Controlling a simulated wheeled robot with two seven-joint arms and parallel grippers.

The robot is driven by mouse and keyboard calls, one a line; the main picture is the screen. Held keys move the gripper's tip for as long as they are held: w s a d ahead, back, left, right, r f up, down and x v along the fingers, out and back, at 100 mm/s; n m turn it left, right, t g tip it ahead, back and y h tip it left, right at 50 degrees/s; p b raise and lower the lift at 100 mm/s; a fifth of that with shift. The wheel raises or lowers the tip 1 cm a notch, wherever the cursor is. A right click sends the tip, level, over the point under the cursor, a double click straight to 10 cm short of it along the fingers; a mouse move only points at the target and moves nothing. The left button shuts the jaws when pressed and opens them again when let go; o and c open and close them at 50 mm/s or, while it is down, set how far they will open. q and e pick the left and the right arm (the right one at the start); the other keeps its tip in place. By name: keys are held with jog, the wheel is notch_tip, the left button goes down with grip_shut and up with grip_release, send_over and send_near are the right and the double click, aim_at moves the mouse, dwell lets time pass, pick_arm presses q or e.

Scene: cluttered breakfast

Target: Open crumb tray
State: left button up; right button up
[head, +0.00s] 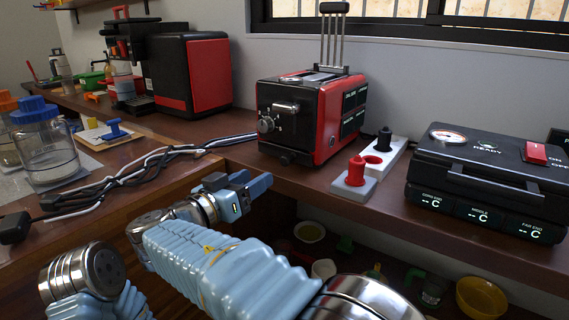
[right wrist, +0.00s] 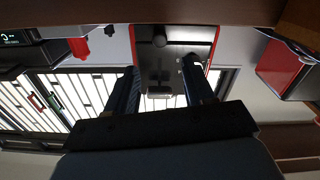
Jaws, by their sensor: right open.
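The toaster (head: 293,118) is black and red and stands on the counter at the middle of the head view. Low on its dark front is a small dark knob (head: 286,158), at the crumb tray's place; the tray looks shut. In the right wrist view, which is upside down, the toaster front (right wrist: 175,55) shows between my fingers, with a small round knob (right wrist: 160,40). My right gripper (head: 240,183) is open and empty, in front of and below the toaster, apart from it. It also shows in the right wrist view (right wrist: 162,85). My left gripper is out of view.
A socket strip with a red plug (head: 356,170) and a black waffle-maker-like appliance (head: 490,175) stand right of the toaster. Cables (head: 150,165) lie to the left, near a blue-lidded jar (head: 45,150). A lower shelf holds bowls, including a yellow one (head: 482,297).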

aim_at(283, 162)
jog(key=p+x, duration=0.1)
jog(key=x, duration=1)
jog(key=shift+w+d+f, duration=0.1)
jog(key=shift+w, duration=0.1)
grip_shut()
